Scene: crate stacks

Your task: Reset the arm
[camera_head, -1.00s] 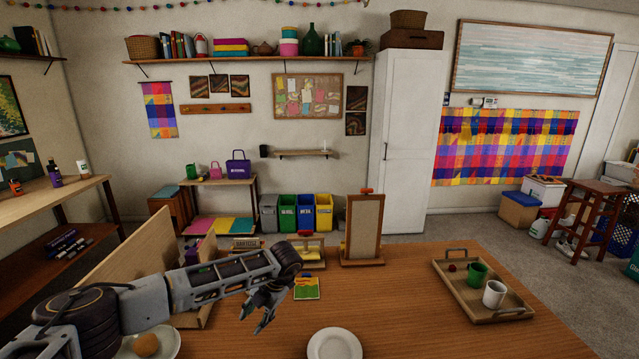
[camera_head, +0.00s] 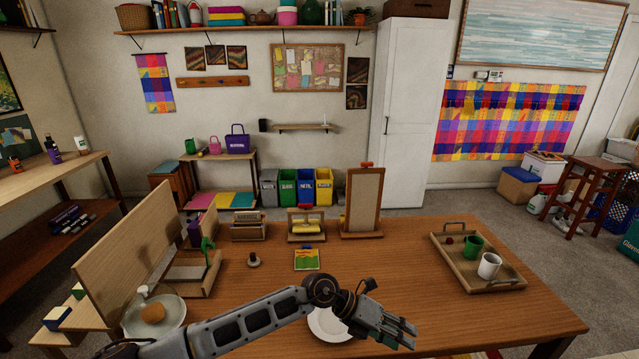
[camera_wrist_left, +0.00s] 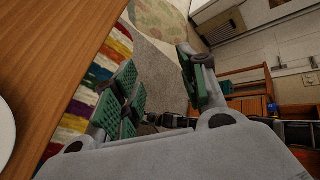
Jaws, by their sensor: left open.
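My left gripper (camera_head: 402,334) reaches in from the left over the front of the wooden table (camera_head: 440,318) in the head view. It is open and empty, with its fingers pointing right. My forearm passes over the white plate (camera_head: 328,326) and hides part of it. In the left wrist view the two finger pads of my left gripper (camera_wrist_left: 160,95) stand apart with nothing between them. Beyond them that view shows the table edge, a striped rug and the floor. My right gripper is not in view.
A wooden tray (camera_head: 461,272) with a green mug (camera_head: 473,246) and a white mug (camera_head: 489,265) stands at the right. An easel (camera_head: 362,205) stands at the back. A plate with an orange item (camera_head: 153,313) is at the left, near a wooden panel (camera_head: 130,240). The table's middle right is clear.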

